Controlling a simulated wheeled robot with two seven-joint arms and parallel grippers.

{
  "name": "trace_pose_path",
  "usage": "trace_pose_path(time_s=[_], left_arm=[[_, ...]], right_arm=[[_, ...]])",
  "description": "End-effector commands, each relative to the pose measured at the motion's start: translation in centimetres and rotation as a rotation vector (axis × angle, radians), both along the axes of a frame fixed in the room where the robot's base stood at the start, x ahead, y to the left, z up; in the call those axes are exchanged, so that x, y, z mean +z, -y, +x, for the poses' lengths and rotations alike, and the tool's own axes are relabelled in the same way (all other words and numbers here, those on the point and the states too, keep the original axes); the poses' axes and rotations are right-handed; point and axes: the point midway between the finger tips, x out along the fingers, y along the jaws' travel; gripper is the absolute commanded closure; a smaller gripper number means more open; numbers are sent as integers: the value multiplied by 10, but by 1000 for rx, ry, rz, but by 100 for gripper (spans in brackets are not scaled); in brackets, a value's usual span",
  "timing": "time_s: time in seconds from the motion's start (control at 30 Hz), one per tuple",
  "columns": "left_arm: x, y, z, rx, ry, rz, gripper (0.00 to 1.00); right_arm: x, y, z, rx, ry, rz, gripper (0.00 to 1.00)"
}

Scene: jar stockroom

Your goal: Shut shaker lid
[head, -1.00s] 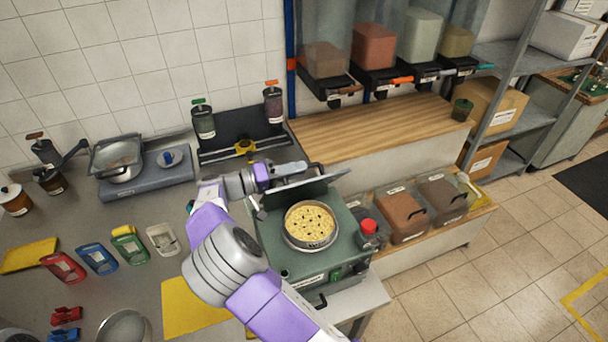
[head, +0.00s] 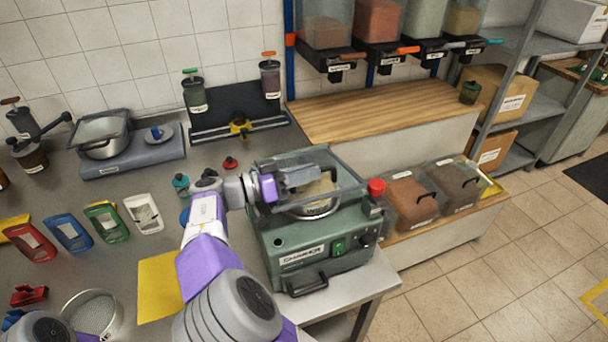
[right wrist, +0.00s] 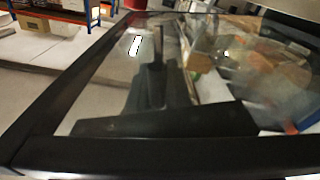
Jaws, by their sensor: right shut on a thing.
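The shaker (head: 300,245) is a green box with a green switch on its front, standing at the right end of the steel bench. Its clear, dark-framed lid (head: 345,172) lies low over the round metal sieve pan (head: 322,208), close to level. I cannot tell whether the lid's front edge touches the shaker body. My right gripper (head: 308,176) is shut on the lid; its fingertips are hard to make out against the pane. The right wrist view shows the lid's frame and clear pane (right wrist: 110,125) close up. My left gripper is out of view.
A red knob (head: 376,187) stands at the shaker's right. Clear bins (head: 412,203) of brown material are beyond it. A wooden shelf (head: 380,118) is behind.

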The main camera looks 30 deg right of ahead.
Motion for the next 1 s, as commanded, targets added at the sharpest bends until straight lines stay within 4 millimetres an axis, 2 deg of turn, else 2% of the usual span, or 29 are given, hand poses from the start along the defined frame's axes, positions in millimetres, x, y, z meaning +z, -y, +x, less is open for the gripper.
trace_pose_path(time_s=[0.03,0.1,0.3,0.83,0.87,0.97,1.0], left_arm=[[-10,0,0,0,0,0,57],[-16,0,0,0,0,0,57],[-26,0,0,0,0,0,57],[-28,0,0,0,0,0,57],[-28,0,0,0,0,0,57],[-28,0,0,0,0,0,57],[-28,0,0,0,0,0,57]], right_arm=[[-8,0,-3,-5,18,-2,100],[-11,0,-5,-5,42,-4,100],[-17,0,-8,-6,85,-8,100],[-17,-1,-9,-6,101,-8,100],[-17,-1,-8,-6,101,-8,77],[-17,-1,-8,-4,101,-8,62],[-17,-1,-8,-4,101,-8,61]])
